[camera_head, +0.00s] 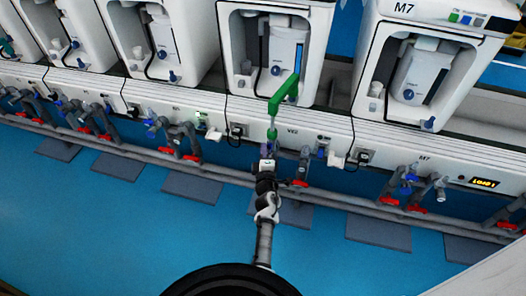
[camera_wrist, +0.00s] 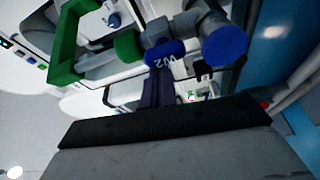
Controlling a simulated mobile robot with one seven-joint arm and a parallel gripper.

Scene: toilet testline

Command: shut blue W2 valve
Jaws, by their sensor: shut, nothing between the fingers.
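The blue W2 valve handle (camera_wrist: 164,53) shows in the wrist view at the upper middle, its W2 lettering upside down, on a grey pipe fitting beside a round blue cap (camera_wrist: 226,44). My gripper (camera_wrist: 158,80) points up at it with its dark fingers closed and empty, their tips right by the handle. I cannot tell if they touch it. In the head view my gripper (camera_head: 267,149) is in front of the middle station's panel, and the W2 handle is hard to make out there.
A green angled bar (camera_head: 284,93) rises just above my gripper; it also shows in the wrist view (camera_wrist: 66,45). Red-handled valves (camera_head: 299,183) hang on grey pipes to both sides. Grey floor plates (camera_head: 379,232) lie below. The blue floor (camera_head: 150,230) is clear.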

